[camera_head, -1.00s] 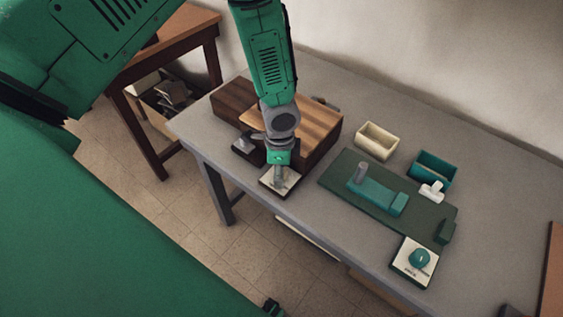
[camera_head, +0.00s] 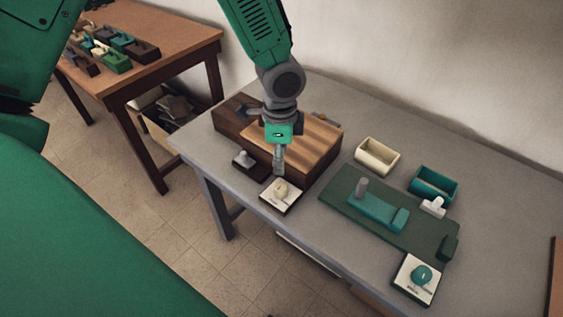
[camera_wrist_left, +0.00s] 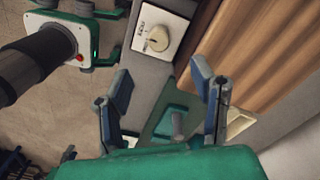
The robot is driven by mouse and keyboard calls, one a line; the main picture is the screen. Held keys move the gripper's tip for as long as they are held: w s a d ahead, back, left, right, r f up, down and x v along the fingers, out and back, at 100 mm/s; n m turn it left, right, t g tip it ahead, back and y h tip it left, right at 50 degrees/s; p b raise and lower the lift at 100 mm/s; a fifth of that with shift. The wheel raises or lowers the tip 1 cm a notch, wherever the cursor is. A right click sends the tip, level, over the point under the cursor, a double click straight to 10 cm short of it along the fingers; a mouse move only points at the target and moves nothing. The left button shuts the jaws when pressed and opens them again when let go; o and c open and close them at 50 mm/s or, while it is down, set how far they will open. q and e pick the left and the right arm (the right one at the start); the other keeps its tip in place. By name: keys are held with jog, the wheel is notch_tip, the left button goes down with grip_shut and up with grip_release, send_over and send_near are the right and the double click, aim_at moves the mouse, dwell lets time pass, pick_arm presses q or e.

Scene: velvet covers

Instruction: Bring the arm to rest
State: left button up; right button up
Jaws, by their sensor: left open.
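My left gripper (camera_head: 279,160) hangs over the near left part of the grey table, beside the wooden block, above a white plate with a cream knob (camera_head: 281,190). In the left wrist view its two fingers (camera_wrist_left: 160,92) are spread apart with nothing between them. The cream knob (camera_wrist_left: 158,38) shows beyond the fingertips, apart from them.
On the grey table (camera_head: 350,105) are a wooden block (camera_head: 300,142), a cream bin (camera_head: 377,156), a teal bin (camera_head: 434,184), a green mat (camera_head: 340,200) with a teal piece, and a teal knob plate (camera_head: 418,279). A brown table (camera_head: 150,70) at the left holds several small blocks.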

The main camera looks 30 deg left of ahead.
dwell(0.4)
pick_arm(q)
jog(key=shift+f, duration=0.1)
jog(key=s+d+f+n+h+b, duration=0.25)
jog(key=s+f+n+b, duration=0.35)
jog(key=s+f, duration=0.9)
jog(key=s+a+f+n+y, duration=0.2)
jog(key=s+a+f+n, duration=0.1)
jog(key=s+f+n, duration=0.2)
jog(key=s+f+b, duration=0.1)
jog(key=s, duration=0.1)
jog(key=shift+s+a+n+t, duration=0.2)
jog(key=shift+s+n+t, duration=0.1)
jog(key=shift+s+n, duration=0.1)
jog(key=shift+w+f+y, duration=0.15)
jog(key=shift+w+y, duration=0.05)
jog(key=shift+y, duration=0.05)
